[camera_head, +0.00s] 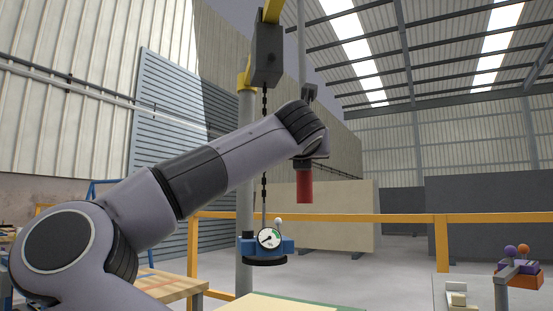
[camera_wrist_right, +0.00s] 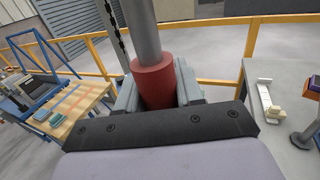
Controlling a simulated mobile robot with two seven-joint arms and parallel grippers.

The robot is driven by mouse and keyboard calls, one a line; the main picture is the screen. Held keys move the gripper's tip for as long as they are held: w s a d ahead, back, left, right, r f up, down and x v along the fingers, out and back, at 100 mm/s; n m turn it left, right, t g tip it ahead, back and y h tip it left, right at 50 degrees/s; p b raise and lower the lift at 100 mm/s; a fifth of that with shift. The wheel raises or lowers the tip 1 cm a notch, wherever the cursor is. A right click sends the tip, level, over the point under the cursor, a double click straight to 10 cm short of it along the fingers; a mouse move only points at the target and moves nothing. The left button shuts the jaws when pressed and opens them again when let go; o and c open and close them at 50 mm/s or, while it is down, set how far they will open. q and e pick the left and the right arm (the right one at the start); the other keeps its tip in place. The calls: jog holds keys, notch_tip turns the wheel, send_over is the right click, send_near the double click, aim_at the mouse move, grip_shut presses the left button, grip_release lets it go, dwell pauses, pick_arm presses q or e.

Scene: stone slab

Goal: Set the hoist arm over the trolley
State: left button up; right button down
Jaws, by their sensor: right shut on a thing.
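The hoist arm's yellow boom (camera_head: 271,11) shows at the top of the head view, with a dark hoist body (camera_head: 267,55) under it. A chain hangs from this to a blue lifter (camera_head: 285,245) with a round gauge. A grey rod ends in a red handle (camera_head: 304,188). My right gripper (camera_head: 308,165) is shut on the red handle, which also shows between its fingers in the right wrist view (camera_wrist_right: 153,82). A blue frame (camera_wrist_right: 38,58), possibly the trolley, stands at the left in the wrist view. My left gripper is not visible.
A grey post (camera_head: 246,185) stands behind the chain. Yellow railings (camera_head: 400,218) cross behind. A wooden-topped table (camera_wrist_right: 70,112) is at the left, and a grey table (camera_wrist_right: 282,75) with small objects at the right. Open floor lies beyond the railing.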

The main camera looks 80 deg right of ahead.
jog(key=shift+s+d+n+t+b, duration=0.2)
jog(key=shift+s+d, duration=0.2)
jog(key=shift+s, duration=0.45)
jog(key=shift+s+d+n+t+b, duration=0.15)
jog(key=shift+s+d, duration=0.25)
jog(key=shift+s, duration=0.4)
jog(key=c, duration=0.8)
grip_release()
jog(key=a, duration=0.7)
jog(key=shift+s, duration=0.25)
